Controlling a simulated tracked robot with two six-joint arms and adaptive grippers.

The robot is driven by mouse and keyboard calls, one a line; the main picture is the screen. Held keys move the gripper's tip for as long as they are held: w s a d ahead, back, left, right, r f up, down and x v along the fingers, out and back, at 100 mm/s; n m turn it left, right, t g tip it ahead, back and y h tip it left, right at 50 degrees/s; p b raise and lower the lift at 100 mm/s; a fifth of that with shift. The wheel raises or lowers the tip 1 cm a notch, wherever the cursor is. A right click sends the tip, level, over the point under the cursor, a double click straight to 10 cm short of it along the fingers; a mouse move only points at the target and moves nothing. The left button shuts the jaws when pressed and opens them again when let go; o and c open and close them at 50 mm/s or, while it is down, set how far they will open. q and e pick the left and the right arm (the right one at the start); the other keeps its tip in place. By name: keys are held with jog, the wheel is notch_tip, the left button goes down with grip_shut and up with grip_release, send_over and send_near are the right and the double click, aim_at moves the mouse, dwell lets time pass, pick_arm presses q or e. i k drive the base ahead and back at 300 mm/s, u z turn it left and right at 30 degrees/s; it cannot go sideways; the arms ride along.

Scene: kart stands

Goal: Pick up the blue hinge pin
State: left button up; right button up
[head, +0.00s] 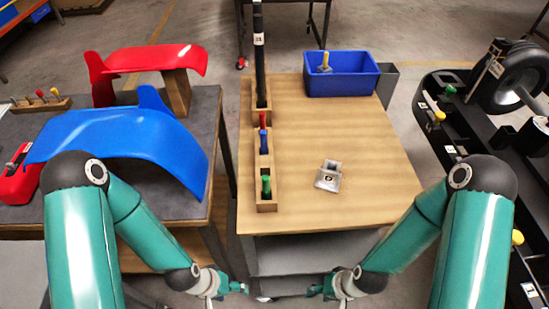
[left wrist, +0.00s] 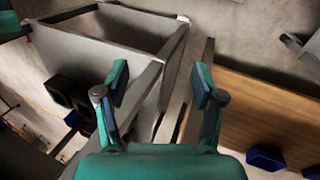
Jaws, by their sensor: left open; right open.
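The blue hinge pin (head: 263,140) stands upright in the wooden rack (head: 266,207) on the left side of the wooden table, between a red-topped pin (head: 263,119) and a green-topped pin (head: 266,186). Its lower part is hidden in the rack. My left gripper (head: 240,288) is open and empty, below and in front of the table's near edge, well short of the pin. It also shows open in the left wrist view (left wrist: 160,84). My right gripper (head: 318,290) is open, also low in front of the table, apart from everything on it.
A grey metal bracket (head: 328,178) lies on the table (head: 370,150). A blue bin (head: 340,84) with a yellow-topped pin stands at the back. A tall black post rises behind the rack. Blue (head: 130,140) and red (head: 155,58) panels are at left, a kart (head: 455,125) at right.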

aim_at(263, 133)
jog(key=z, duration=1.95)
jog(key=i, duration=0.1)
jog(key=u, duration=3.2)
jog(key=k, duration=0.95)
jog(key=z, duration=0.05)
